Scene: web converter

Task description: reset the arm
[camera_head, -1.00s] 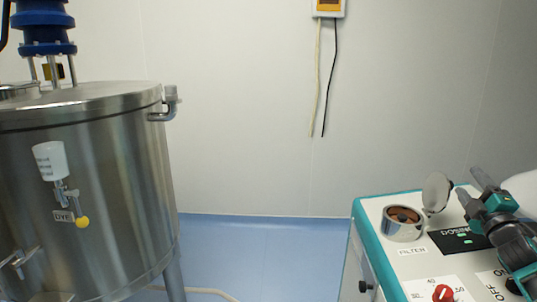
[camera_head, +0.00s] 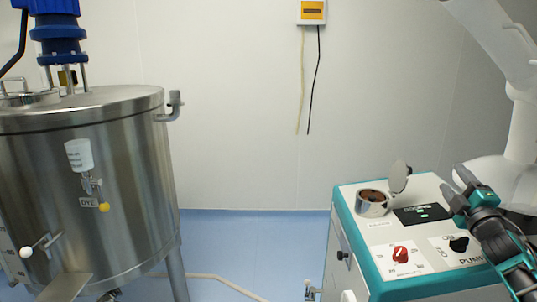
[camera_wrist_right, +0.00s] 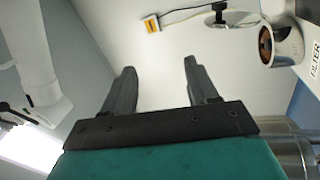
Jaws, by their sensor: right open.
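My right gripper (camera_head: 455,184) is in the head view at the right, its dark fingers spread and empty. It shows over the right side of the teal and white machine (camera_head: 345,205), near the black pump knob (camera_head: 459,244). In the right wrist view its two fingers (camera_wrist_right: 159,67) stand apart with nothing between them. The right forearm runs out at the lower right corner. My left gripper is not in view.
The machine top carries a round filter cup (camera_head: 373,204) with its lid (camera_head: 400,177) raised, a display (camera_head: 423,214) and a red knob (camera_head: 400,254). A steel tank (camera_head: 130,170) stands left. Blue floor (camera_head: 255,250) lies between, with a pale hose.

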